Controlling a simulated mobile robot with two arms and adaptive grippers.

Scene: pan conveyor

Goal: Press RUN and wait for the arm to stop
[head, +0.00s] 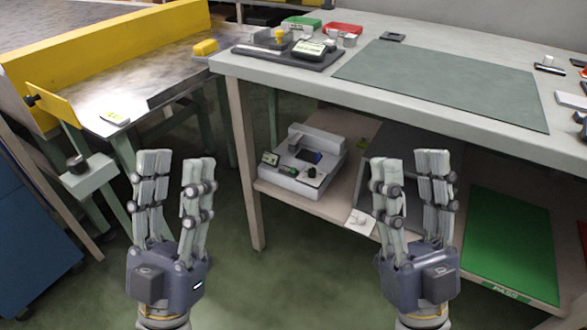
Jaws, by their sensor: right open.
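My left gripper (177,162) points up in the lower left of the head view, fingers apart and nothing between them. My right gripper (408,161) is right of centre, also with fingers apart and empty. Both appear in front of the furniture, touching nothing visible. I cannot make out a button marked RUN. A grey box with a black knob (78,163) is on the left, by the metal table. A white machine (305,160) with a small screen and a black knob stands on the bench's lower shelf. No separate moving arm can be identified.
A metal-topped table (150,85) with a yellow guard (110,48) is at left. The bench (290,77) holds a grey-green mat (440,82), a dark tray with instruments, and green and red boxes. A green panel (512,245) lies low right. Floor between table and bench is clear.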

